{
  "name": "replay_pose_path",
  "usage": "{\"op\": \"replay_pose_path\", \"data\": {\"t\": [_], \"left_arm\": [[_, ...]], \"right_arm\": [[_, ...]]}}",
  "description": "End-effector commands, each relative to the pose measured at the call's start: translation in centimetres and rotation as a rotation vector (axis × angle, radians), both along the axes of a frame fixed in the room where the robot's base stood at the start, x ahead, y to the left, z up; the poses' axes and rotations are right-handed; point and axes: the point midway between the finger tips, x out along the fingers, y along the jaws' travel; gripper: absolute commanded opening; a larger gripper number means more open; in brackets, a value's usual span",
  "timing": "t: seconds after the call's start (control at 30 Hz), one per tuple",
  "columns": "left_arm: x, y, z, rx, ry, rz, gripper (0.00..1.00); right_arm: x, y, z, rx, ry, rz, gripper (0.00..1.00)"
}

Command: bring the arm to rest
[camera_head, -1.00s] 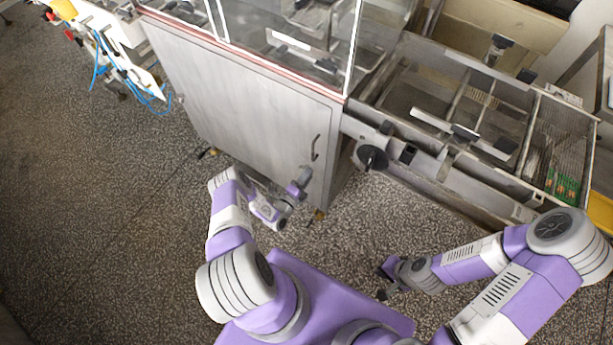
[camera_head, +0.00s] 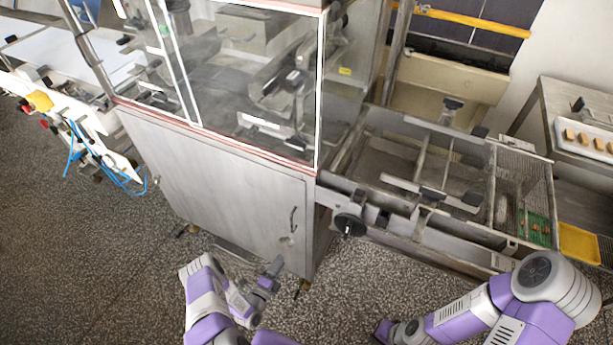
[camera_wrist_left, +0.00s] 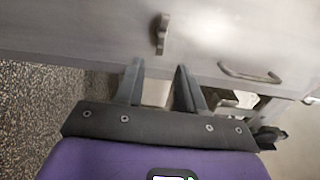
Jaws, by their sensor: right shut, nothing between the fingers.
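My left gripper (camera_head: 272,272) is in front of the grey cabinet door, low and near its handle. In the left wrist view its two dark fingers (camera_wrist_left: 160,68) stand apart with nothing held between them. They point at the cabinet front (camera_wrist_left: 80,30). My right gripper (camera_head: 381,332) is at the bottom of the head view, over the speckled floor, partly cut off by the frame edge. It is shut and empty.
The enrober cabinet (camera_head: 225,190) with its glass hood stands ahead. Its door handle (camera_head: 293,220) is close to my left gripper. A black knob (camera_head: 350,225) and the mesh conveyor frame (camera_head: 480,205) are to the right. A tray with small pieces (camera_head: 557,140) lies far right.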

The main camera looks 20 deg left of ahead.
Motion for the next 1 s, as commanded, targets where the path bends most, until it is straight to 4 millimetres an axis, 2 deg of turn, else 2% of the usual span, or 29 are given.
{"op": "replay_pose_path", "data": {"t": [0.17, 0.27, 0.47, 0.63, 0.77, 0.87, 1.0], "left_arm": [[0.1, 0.0, 0.0, -0.007, 0.005, -0.002, 0.38], [1.0, -0.3, 0.2, -0.072, 0.054, -0.008, 0.38], [3.6, -3.0, 0.7, -0.444, 0.347, 0.006, 0.38], [3.3, -7.0, 2.0, -0.825, 0.67, 0.122, 0.38], [0.9, -10.7, 4.0, -1.112, 0.928, 0.301, 0.38], [-2.4, -13.5, 6.1, -1.306, 1.114, 0.5, 0.38], [-8.0, -16.5, 9.2, -1.498, 1.304, 0.826, 0.38]], "right_arm": [[0.0, 0.0, 0.0, 0.0, 0.0, 0.0, 0.0], [0.0, 0.0, 0.0, 0.0, 0.0, 0.0, 0.0], [0.0, 0.0, 0.0, 0.0, 0.0, 0.0, 0.0], [0.0, 0.0, 0.0, 0.0, 0.0, 0.0, 0.0], [0.0, 0.0, 0.0, 0.0, 0.0, 0.0, 0.0], [0.0, 0.0, 0.0, 0.0, 0.0, 0.0, 0.0], [0.0, 0.0, 0.0, 0.0, 0.0, 0.0, 0.0]]}}
